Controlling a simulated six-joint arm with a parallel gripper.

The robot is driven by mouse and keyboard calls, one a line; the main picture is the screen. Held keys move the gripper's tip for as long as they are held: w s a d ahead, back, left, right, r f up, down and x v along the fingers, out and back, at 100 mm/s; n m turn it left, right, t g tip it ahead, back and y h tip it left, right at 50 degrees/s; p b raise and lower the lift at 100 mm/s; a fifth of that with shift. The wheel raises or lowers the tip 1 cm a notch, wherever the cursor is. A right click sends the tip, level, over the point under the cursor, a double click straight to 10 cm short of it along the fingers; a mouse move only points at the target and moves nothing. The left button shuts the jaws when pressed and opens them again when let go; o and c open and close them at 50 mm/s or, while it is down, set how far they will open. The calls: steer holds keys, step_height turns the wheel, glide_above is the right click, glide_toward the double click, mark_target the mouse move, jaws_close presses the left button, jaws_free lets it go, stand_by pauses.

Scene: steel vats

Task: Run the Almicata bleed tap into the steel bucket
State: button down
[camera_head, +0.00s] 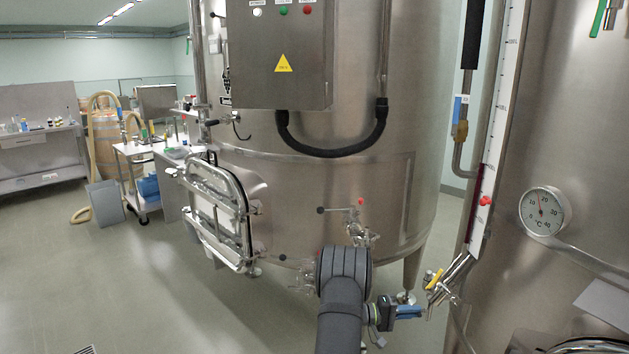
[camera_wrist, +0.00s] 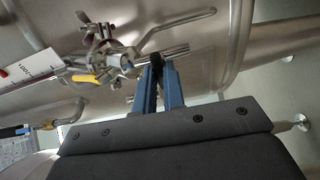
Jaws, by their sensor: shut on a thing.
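A steel tap (camera_head: 437,291) with a yellow lever (camera_head: 433,279) sits at the foot of the sight gauge on the right vat. In the wrist view the tap (camera_wrist: 127,62) and its yellow lever (camera_wrist: 86,78) show close up. My gripper (camera_head: 424,312) has blue fingers and is beside the tap's lower end. In the wrist view the fingers of my gripper (camera_wrist: 157,62) are shut on a short steel tube (camera_wrist: 176,51) of the tap. No name Almicata can be read. I see no steel bucket in either view.
A small tap with a red mark (camera_head: 360,203) is on the left vat (camera_head: 345,190). A round thermometer (camera_head: 544,211) is on the right vat. A curved steel pipe (camera_wrist: 236,45) is close to my fingers. Open floor (camera_head: 150,285) is at the left.

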steer(key=c, duration=1.7)
jaws_free()
steer(key=shift+s+a, duration=0.15)
steer(key=shift+a, duration=2.1)
steer(key=shift+s+a, duration=0.1)
steer(key=shift+a, duration=2.15)
steer(key=shift+d, duration=0.1)
steer(key=shift+w+d, duration=0.15)
steer(key=shift+d, duration=2)
steer(key=shift+w+d, duration=0.1)
steer(key=shift+d, duration=2)
